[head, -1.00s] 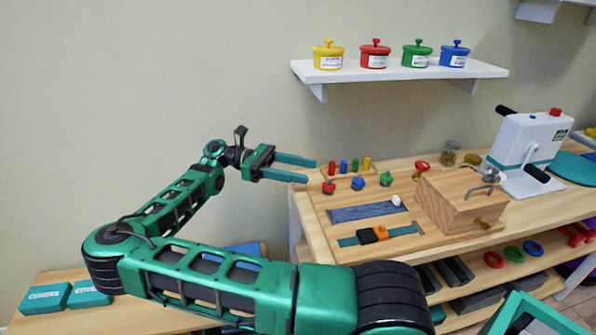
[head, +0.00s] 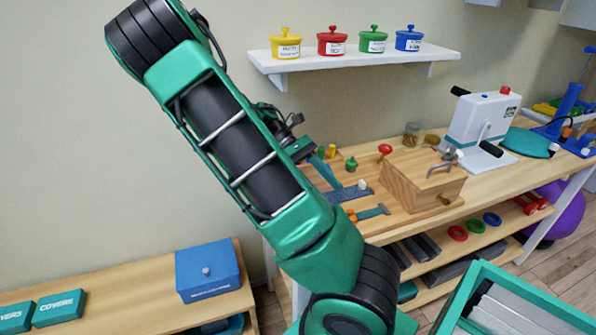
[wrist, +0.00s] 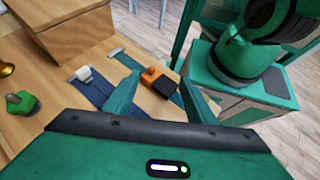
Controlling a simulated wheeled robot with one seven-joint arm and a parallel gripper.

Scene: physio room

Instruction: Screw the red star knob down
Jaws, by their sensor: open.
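The blue star knob is hidden. My gripper (head: 324,170) is partly hidden behind my arm, over the board. In the wrist view my gripper (wrist: 160,100) is open, fingers pointing towards the orange and black slider (wrist: 160,82), with nothing held.
A wooden box (head: 420,185) stands at the board's right, with a round red knob (head: 385,149) behind its left end. A white crank machine (head: 482,125) stands farther right. A shelf (head: 350,64) with lidded pots hangs above. A blue box (head: 207,270) sits on the lower left bench.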

